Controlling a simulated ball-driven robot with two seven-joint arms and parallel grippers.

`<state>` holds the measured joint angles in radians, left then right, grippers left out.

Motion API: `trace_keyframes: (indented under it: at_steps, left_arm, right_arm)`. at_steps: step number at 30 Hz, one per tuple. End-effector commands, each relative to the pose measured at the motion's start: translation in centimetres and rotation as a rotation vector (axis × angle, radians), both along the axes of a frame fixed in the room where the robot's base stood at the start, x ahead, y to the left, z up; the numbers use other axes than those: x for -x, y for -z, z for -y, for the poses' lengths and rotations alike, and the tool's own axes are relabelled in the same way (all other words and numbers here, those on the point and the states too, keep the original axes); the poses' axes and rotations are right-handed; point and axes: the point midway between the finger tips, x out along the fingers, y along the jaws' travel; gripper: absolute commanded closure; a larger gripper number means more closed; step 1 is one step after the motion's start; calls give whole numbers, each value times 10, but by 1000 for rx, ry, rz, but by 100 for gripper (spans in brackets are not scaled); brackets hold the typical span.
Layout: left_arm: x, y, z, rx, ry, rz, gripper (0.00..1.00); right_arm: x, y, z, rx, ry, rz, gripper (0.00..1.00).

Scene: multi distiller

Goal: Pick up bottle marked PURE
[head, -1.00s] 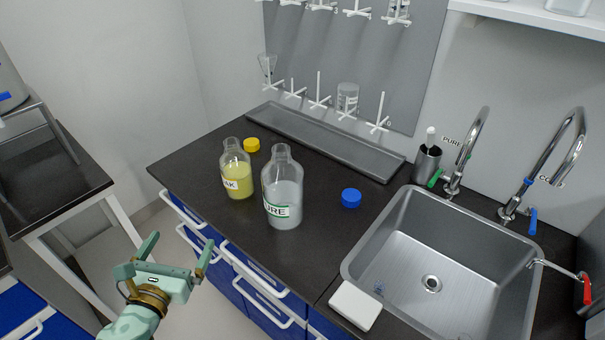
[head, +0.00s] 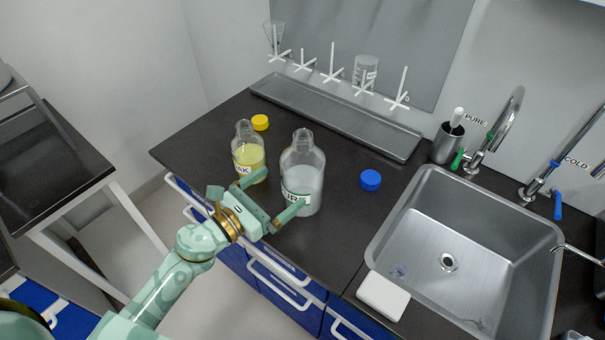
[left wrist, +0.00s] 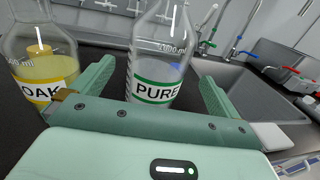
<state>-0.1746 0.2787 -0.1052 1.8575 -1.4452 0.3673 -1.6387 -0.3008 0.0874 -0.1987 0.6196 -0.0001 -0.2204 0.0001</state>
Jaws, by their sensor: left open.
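The bottle marked PURE (head: 303,178) is clear glass with a green-edged label and stands upright on the dark counter, uncapped. In the left wrist view the PURE bottle (left wrist: 157,60) stands ahead, between the two fingers. My left gripper (head: 275,194) is open and empty, at the counter's front edge just before the bottle. In the left wrist view its fingers (left wrist: 155,88) are spread to either side of the bottle; whether they touch it I cannot tell. My right gripper does not show.
A bottle of yellow liquid marked OAK (left wrist: 42,68) stands close left of the PURE bottle; it also shows in the head view (head: 249,158). A yellow cap (head: 260,122) and a blue cap (head: 370,180) lie on the counter. A sink (head: 455,250) is at right.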

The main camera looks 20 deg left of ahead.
Motion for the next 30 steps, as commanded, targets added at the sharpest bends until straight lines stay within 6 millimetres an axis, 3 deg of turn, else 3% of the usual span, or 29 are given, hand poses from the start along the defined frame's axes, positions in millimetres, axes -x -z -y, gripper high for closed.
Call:
trace_keyframes:
  at_steps: [3, 10, 18, 26, 30]
  left_arm:
    - [-20, -2, 10, 3, 0, 1, 0]
    - [-37, -4, 20, 2, 0, 1, 0]
    - [-73, -7, 37, 1, -2, -2, 0]
    - [-76, -7, 39, 0, -1, -2, 0]
    - [-76, -7, 39, 0, -1, -2, 36]
  right_arm:
    - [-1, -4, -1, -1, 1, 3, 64]
    - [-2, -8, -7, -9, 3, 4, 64]
    - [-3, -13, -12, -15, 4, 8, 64]
    - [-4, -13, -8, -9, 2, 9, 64]
    - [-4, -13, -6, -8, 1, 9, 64]
